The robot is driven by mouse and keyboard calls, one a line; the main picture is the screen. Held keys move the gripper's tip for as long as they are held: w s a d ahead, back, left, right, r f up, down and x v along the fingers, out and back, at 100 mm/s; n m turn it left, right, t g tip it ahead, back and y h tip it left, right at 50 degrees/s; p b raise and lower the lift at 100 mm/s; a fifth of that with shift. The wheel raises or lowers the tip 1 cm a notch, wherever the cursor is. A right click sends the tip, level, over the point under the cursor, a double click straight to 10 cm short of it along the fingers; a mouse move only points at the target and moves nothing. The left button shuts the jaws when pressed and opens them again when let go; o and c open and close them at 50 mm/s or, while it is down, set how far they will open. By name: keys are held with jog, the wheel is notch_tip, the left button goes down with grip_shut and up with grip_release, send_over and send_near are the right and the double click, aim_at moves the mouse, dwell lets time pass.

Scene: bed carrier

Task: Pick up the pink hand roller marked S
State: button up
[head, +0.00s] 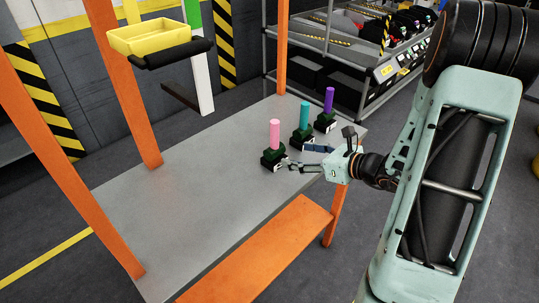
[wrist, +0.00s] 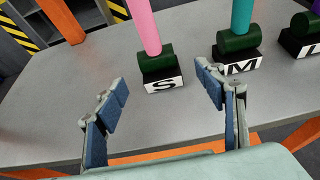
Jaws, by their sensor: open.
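The pink hand roller marked S (wrist: 146,28) stands upright in a dark green holder on a black base with a white S label (wrist: 164,85). In the head view the pink roller (head: 275,133) is the leftmost of three on the grey table. My gripper (wrist: 165,88) is open and empty, its blue-padded fingers spread, with the S base just ahead of the gap between them. In the head view my gripper (head: 298,157) is low over the table, just right of the pink roller. No contact with the roller shows.
A teal roller marked M (wrist: 241,14) stands right of the pink one, close to my right finger. A purple roller (head: 328,100) is beyond it. The grey table (head: 190,190) is clear to the left. Orange posts (head: 125,85) and a yellow tray (head: 150,37) rise at the left.

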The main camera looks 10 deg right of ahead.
aim_at(279, 152)
jog(key=x, duration=0.5)
jog(key=shift+w+a, duration=0.15)
jog(key=x, duration=0.5)
jog(key=shift+a+p, duration=0.25)
jog(key=shift+p, duration=0.05)
jog(key=c, duration=1.4)
